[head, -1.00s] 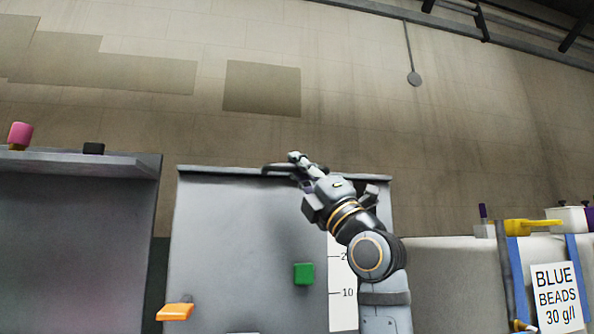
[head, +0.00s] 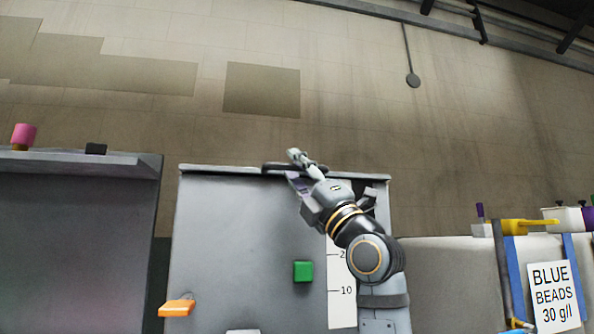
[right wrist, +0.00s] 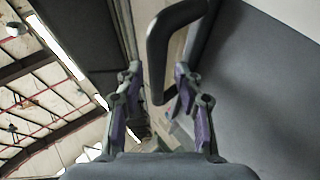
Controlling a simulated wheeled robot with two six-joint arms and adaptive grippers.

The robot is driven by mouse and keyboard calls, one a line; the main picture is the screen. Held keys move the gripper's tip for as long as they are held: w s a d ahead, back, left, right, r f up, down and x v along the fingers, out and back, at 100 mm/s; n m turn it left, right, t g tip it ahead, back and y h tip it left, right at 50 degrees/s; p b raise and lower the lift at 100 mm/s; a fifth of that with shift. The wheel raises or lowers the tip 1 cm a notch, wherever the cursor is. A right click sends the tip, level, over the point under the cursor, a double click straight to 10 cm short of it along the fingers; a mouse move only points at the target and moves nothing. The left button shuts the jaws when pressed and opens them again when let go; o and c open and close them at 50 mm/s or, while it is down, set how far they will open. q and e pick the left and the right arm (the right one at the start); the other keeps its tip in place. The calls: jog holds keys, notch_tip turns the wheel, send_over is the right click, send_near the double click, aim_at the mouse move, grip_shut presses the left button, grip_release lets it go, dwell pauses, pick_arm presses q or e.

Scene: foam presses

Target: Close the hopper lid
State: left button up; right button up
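The grey hopper (head: 235,235) stands in the middle of the head view. Its lid (head: 220,169) shows there only as a thin, nearly level strip along the top, seen from below. A black handle (head: 275,168) sits at the lid's front edge. My right gripper (head: 296,164) is up at this handle. In the right wrist view the handle (right wrist: 158,60) is a black loop whose one leg lies between the open fingers (right wrist: 157,75). A gap shows on the left finger's side; contact with the right finger is unclear. My left gripper is out of view.
A green button (head: 303,271) and an orange part (head: 177,308) are on the hopper front. A grey ledge (head: 90,160) with a pink knob (head: 23,136) stands left. A "BLUE BEADS" sign (head: 555,297) hangs at right. The wall above the hopper is clear.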

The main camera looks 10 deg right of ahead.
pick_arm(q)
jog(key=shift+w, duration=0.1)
pick_arm(e)
notch_tip(320, 180, up, 10)
jog(key=shift+w, duration=0.15)
jog(key=shift+f, duration=0.1)
